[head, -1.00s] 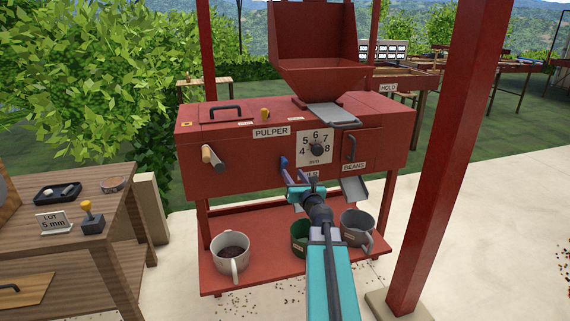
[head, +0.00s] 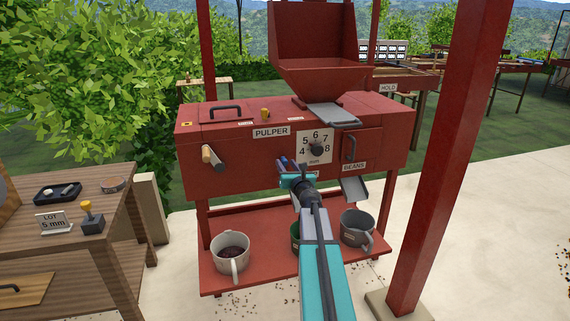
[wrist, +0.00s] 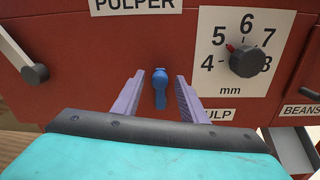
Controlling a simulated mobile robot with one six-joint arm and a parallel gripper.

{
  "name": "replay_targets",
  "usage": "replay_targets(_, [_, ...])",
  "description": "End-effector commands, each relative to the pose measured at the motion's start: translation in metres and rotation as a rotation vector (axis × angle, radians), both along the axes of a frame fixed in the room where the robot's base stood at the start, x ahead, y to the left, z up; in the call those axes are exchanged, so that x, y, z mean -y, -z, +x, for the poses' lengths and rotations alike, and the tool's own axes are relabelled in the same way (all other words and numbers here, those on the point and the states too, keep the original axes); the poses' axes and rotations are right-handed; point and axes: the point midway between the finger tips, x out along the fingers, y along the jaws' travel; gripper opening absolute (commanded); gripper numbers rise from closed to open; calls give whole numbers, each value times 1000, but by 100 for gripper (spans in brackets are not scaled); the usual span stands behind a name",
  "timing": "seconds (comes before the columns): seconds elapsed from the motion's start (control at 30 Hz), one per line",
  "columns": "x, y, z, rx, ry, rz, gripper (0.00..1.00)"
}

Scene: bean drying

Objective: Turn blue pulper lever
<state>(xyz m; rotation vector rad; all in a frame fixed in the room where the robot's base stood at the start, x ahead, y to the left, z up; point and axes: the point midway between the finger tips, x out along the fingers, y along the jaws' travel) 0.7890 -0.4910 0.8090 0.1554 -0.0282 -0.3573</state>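The red pulper (head: 230,165) stands ahead with its labelled front facing me. Its blue lever (wrist: 160,88) hangs roughly upright on the front panel below the PULPER label in the wrist view. My gripper (wrist: 158,92) is open, with one purple finger on each side of the lever and a visible gap to both. In the head view my gripper (head: 292,165) is at the pulper's front, left of and below the dial, and mostly hides the lever. Whether the fingertips reach past the lever's face I cannot tell.
A numbered dial (wrist: 246,61) is right of the lever, its red mark near 5. A wooden-handled crank (head: 212,157) sticks out at left. A BEANS chute (head: 354,188) is at right. Mugs stand on the lower shelf (head: 270,276). A red post (head: 450,150) rises at right.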

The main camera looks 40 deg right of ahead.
Motion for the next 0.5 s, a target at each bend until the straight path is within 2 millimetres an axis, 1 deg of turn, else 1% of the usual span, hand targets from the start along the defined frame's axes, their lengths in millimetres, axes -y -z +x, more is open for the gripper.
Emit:
replay_targets(0.03, [3, 0, 6, 0, 0, 0, 39])
replay_targets(0.2, [7, 0, 16, 0, 1, 0, 39])
replay_targets(0.5, [8, 0, 22, 0, 0, 0, 39])
